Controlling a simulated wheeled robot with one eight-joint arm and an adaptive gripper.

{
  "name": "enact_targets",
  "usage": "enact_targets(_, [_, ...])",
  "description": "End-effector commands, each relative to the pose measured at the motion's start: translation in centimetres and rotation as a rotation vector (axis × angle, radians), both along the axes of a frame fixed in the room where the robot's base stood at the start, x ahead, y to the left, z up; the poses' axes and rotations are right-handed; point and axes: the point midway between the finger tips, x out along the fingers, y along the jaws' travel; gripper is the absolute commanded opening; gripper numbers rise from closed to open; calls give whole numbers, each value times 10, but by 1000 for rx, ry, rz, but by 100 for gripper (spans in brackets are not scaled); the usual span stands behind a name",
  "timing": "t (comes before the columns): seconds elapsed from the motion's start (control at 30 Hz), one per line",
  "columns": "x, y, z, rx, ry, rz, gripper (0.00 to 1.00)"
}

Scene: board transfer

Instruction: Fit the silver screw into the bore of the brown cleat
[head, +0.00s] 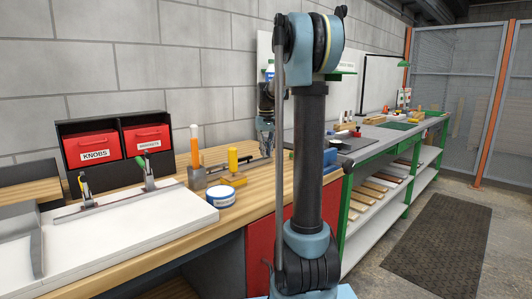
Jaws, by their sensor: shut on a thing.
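My gripper (266,142) is small and partly hidden behind my own arm, low over the wooden bench beside the wall. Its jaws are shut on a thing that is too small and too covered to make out. I cannot pick out the silver screw anywhere in the head view. I cannot tell the brown cleat or its bore for sure either. A tan wooden block (234,181) sits on the bench left of my gripper, with a yellow cylinder (233,159) standing at it.
A grey block (197,178) with an orange-handled tool (195,148) and a round blue-and-white tin (221,197) stand left of my gripper. A white board (140,225) with two clamps lies at the left. Red bins (92,148) stand behind. A green-framed bench (375,138) extends right.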

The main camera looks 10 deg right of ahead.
Motion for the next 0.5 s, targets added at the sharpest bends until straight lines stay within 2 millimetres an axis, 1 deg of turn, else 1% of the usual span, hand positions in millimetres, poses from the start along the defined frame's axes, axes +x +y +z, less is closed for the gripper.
enact_targets(0.23, [0, -1, -6, 0, 0, -1, 0])
enact_targets(0.27, [0, -1, -6, 0, 0, -1, 14])
enact_targets(0.3, [0, -1, -6, 0, 0, -1, 23])
enact_targets(0.33, [0, -1, -6, 0, 0, -1, 30])
enact_targets(0.37, [0, -1, -6, 0, 0, -1, 32])
enact_targets(0.5, [0, -1, -6, 0, 0, -1, 32])
